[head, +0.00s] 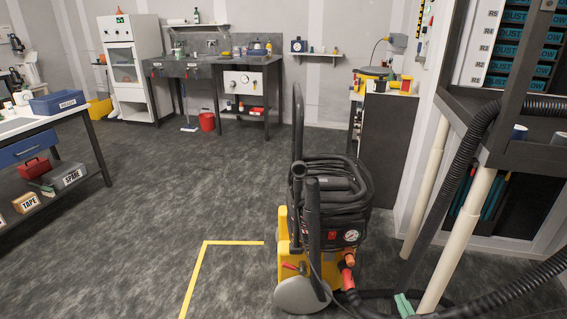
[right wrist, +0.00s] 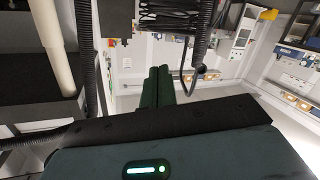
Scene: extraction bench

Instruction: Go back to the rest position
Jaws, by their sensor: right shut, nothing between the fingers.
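My right gripper (head: 404,304) shows as green fingertips at the bottom edge of the head view, just right of the yellow machine's base and among dark hoses. In the right wrist view its two dark green fingers (right wrist: 158,84) lie side by side, shut, with nothing between them. I cannot tell whether they touch the hose near them. My left gripper is not in view.
A yellow wheeled machine (head: 285,243) with a coiled black hose (head: 340,185) stands close in front. A dark rack (head: 510,130) with ribbed hoses and pale pipes (head: 460,235) crowds the right. A workbench (head: 85,120) stands left. The floor (head: 150,190) between is clear.

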